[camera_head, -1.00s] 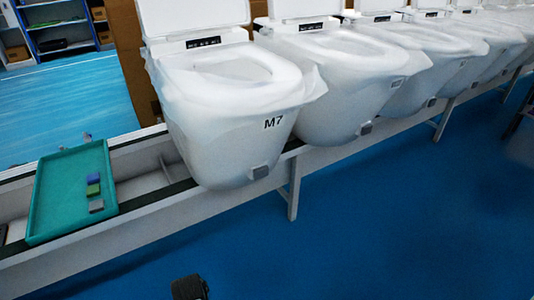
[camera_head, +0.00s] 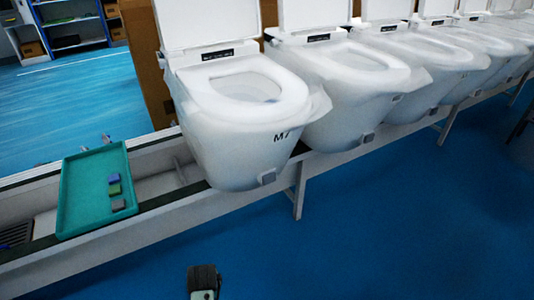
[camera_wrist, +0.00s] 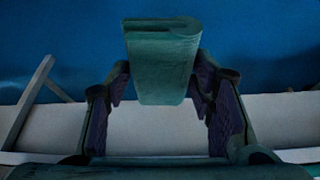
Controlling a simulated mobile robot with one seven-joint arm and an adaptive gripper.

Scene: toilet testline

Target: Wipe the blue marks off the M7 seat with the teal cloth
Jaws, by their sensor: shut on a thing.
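The M7 toilet (camera_head: 240,150) stands on the line in the head view, lid up, its label on the front right. In the wrist view my gripper (camera_wrist: 160,82) is shut on the folded teal cloth (camera_wrist: 163,65), which sticks out ahead of the fingers. Below and behind the cloth is a pale rail with blue floor beyond; the cloth touches nothing else that I can see. In the head view only a dark part of my arm shows at the bottom edge, well below the toilet.
A teal tray (camera_head: 77,200) with small blue, green and grey blocks (camera_head: 115,188) lies on the line left of M7. More toilets (camera_head: 345,85) stand close on the right. The pale bench rail (camera_head: 160,228) runs along the front.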

